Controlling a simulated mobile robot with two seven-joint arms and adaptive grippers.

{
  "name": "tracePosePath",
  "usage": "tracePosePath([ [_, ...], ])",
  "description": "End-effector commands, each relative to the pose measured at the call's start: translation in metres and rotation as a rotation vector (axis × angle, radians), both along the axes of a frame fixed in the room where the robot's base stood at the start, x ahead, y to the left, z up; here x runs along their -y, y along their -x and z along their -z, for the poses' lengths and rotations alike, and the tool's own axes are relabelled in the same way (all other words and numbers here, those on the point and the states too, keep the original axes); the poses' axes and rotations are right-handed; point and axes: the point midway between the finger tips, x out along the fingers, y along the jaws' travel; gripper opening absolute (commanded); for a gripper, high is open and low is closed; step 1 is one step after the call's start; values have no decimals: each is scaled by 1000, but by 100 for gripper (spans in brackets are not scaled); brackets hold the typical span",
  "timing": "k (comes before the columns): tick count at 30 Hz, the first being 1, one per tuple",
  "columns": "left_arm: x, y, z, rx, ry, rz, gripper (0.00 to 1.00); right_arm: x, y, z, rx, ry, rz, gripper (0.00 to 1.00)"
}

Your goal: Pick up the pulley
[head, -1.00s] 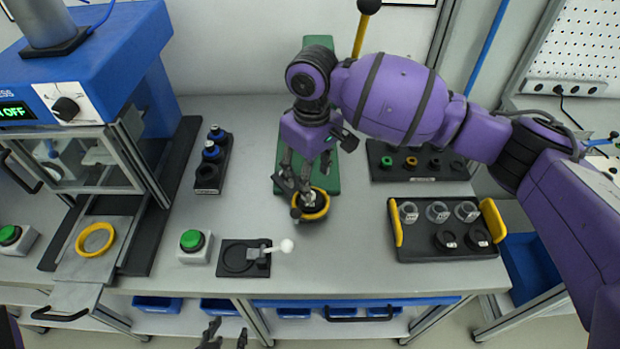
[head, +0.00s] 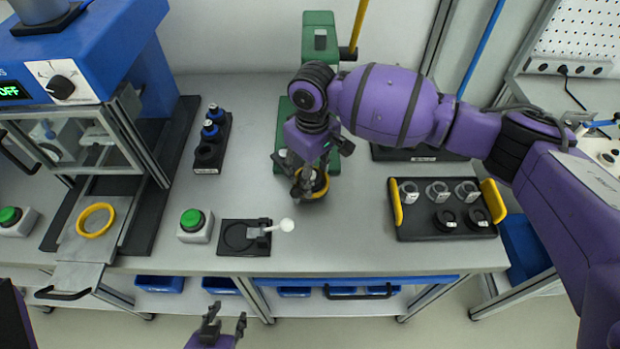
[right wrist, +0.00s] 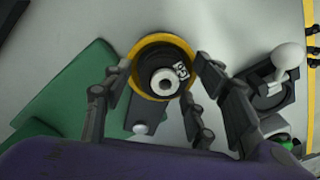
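A black round part with a pale hub and a white label, which looks like the pulley (right wrist: 165,52), sits inside a yellow ring (right wrist: 133,84) in the right wrist view. In the head view the yellow ring (head: 322,190) shows in front of the green stand, partly hidden by my right gripper (head: 308,178). My right gripper (right wrist: 165,72) is open, its fingers on either side of the yellow ring; I cannot tell whether they touch it. My left gripper (head: 226,322) is open and empty at the bottom of the head view, in front of the table.
A black tray (head: 445,232) with yellow handles holds grey rings and two black round parts. A green stand (head: 320,35) rises behind. A press (head: 85,60) with another yellow ring (head: 95,220), a green button (head: 193,220) and a white-knobbed lever (head: 287,225) are to the left.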

Motion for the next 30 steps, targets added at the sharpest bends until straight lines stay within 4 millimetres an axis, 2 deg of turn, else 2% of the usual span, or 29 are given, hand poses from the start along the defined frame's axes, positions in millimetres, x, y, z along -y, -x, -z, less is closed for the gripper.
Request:
tracePosePath([
  [1,1,0,0,0,2,-2,40,0,0,0,0,0,0,45],
  [10,2,0,0,0,5,-6,40,0,0,0,0,0,0,5],
  [22,-2,6,2,-10,-5,2,40,-1,-1,-8,1,-1,0,4],
  [29,-3,3,-1,-5,-6,5,40,-1,-1,-35,4,-1,0,4],
  [30,-3,2,-2,-2,-6,5,40,-4,4,-39,2,-2,-4,4],
])
